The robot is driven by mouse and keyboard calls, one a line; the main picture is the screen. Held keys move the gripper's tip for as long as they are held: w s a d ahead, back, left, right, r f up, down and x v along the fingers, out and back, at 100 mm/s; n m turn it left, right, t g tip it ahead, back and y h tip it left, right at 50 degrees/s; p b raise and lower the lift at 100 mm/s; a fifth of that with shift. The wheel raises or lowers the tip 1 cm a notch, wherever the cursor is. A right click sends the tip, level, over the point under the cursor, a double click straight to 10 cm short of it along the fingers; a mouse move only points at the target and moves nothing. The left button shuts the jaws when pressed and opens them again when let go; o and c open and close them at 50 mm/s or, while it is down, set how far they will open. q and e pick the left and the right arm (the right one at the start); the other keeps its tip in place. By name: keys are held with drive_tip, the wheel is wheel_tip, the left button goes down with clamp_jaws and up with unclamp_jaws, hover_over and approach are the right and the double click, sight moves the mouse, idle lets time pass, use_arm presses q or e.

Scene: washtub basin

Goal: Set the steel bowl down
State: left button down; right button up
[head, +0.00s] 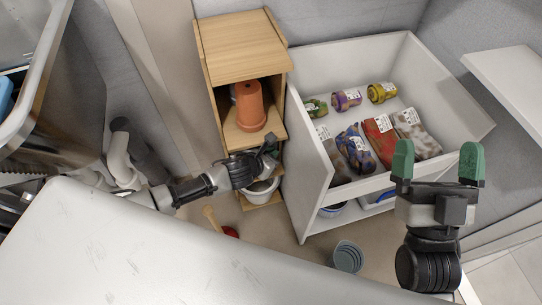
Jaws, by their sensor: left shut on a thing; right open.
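The steel bowl (261,193) is a pale grey round vessel at the lower part of the wooden shelf unit, in the middle of the head view. My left gripper (267,152) reaches in from the left above it and is shut on it. The wrist covers the bowl's upper side, and the contact at the rim is hard to see. Whether the bowl touches the board under it cannot be told. My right gripper (437,163) is open and empty, with green fingertips apart, in front of the white drawer at the right.
The wooden shelf unit (240,48) holds a terracotta pot (250,105) on its upper shelf. The open white drawer (335,52) holds several jars and bags. A plunger (212,217) and a grey-blue bucket (347,257) stand on the floor. A white worktop (150,260) fills the lower left.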

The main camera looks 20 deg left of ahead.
use_arm(q)
drive_tip(key=shift+f, duration=0.1)
drive_tip(key=c, duration=1.3)
unclamp_jaws()
